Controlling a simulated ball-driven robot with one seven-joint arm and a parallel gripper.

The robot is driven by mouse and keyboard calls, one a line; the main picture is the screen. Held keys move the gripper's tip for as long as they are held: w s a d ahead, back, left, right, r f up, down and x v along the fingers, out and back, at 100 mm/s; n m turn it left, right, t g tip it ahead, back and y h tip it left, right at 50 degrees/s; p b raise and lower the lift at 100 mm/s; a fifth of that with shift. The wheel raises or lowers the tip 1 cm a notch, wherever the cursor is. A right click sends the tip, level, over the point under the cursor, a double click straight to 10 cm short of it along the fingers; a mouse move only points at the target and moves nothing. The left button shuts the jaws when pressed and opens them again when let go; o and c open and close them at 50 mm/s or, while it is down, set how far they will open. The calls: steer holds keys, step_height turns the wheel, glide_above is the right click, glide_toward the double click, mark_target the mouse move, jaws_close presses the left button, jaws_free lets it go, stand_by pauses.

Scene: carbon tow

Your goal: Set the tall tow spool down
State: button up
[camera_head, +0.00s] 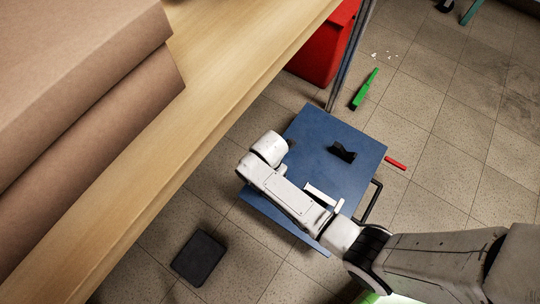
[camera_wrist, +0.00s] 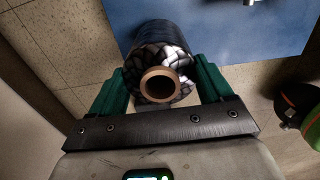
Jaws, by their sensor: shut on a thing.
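The tall tow spool (camera_wrist: 157,37) is a dark, wound cylinder with a brown cardboard core, seen nearly end-on in the wrist view. Light patches show on its near end. My gripper (camera_wrist: 162,82) is shut on it, with a green finger on each side. A blue flat surface (camera_wrist: 235,25) lies beyond the spool; I cannot tell whether the spool touches it. In the head view a blue cart top (camera_head: 315,150) lies under my arm, with a small black object on it (camera_head: 342,152). The gripper and spool cannot be made out in the head view.
A wooden shelf (camera_head: 215,75) with cardboard boxes (camera_head: 75,60) fills the left. A red bin (camera_head: 325,50) and metal post (camera_head: 352,55) stand behind the cart. A green brush (camera_head: 364,90), red item (camera_head: 395,163) and black pad (camera_head: 200,258) lie on the tiled floor.

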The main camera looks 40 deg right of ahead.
steer(key=shift+f+b, duration=0.35)
steer(key=shift+f, duration=1.1)
steer(key=o, duration=1.8)
steer(key=shift+s, duration=0.1)
steer(key=shift+c, duration=0.2)
step_height(320, 180, up, 12)
steer(key=p, duration=0.5)
